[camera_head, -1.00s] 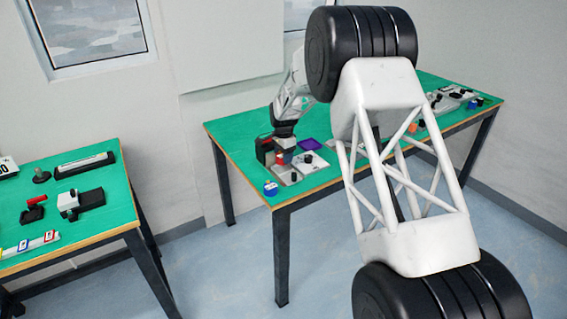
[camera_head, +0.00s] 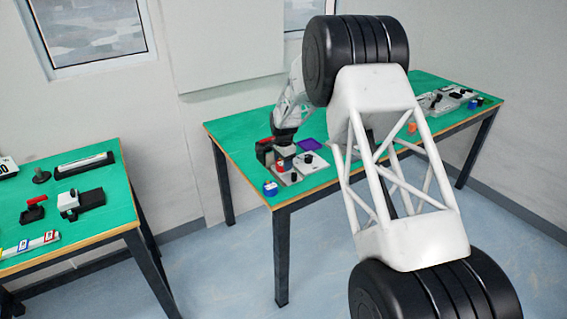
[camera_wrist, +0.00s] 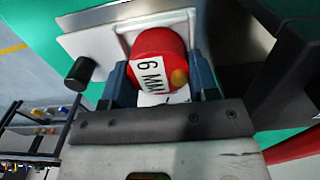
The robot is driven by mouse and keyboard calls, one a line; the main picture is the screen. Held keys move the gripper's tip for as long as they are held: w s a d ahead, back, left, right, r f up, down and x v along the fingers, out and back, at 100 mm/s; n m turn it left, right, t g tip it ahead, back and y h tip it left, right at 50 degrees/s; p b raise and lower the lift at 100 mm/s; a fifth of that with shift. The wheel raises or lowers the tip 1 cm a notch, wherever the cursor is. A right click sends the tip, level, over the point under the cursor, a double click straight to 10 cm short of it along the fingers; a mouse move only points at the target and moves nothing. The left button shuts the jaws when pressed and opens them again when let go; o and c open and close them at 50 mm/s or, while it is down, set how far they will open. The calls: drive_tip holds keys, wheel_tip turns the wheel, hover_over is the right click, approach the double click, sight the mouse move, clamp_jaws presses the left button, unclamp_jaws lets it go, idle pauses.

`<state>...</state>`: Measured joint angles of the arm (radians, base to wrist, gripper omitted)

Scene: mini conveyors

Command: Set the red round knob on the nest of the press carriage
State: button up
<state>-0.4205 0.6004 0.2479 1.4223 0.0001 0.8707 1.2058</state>
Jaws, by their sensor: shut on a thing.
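The red round knob (camera_wrist: 158,52) fills the middle of the wrist view, with a white "6 MM" label and a yellowish spot. My gripper (camera_wrist: 160,84) is shut on it, one blue-grey finger at each side. A white plate (camera_wrist: 92,42) with a black knob (camera_wrist: 80,70) lies just behind it. In the head view my gripper (camera_head: 283,153) is low over the near left end of the far table, with a small red patch (camera_head: 281,168) under it. I cannot tell whether the knob touches the surface below. The nest is not clearly seen.
A black and red device (camera_head: 264,150) stands close left of the gripper. A blue and white piece (camera_head: 270,188) sits at the table's front corner. A purple square (camera_head: 311,145) lies behind the white plate. My arm hides the table's middle.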

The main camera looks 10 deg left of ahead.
drive_tip(key=shift+f, duration=0.45)
drive_tip(key=shift+s+d+f, duration=0.1)
drive_tip(key=shift+s+f, duration=0.05)
drive_tip(key=shift+f, duration=0.35)
drive_tip(key=o, duration=1)
drive_tip(key=shift+s+d+f, duration=0.1)
drive_tip(key=shift+f, duration=0.2)
drive_tip(key=shift+r, duration=0.55)
drive_tip(key=shift+c, duration=0.3)
drive_tip(key=shift+o, duration=0.4)
wheel_tip(320, 180, up, 13)
drive_tip(key=shift+w+a+r, duration=0.2)
drive_tip(key=shift+w, duration=0.05)
drive_tip(key=shift+r, duration=0.1)
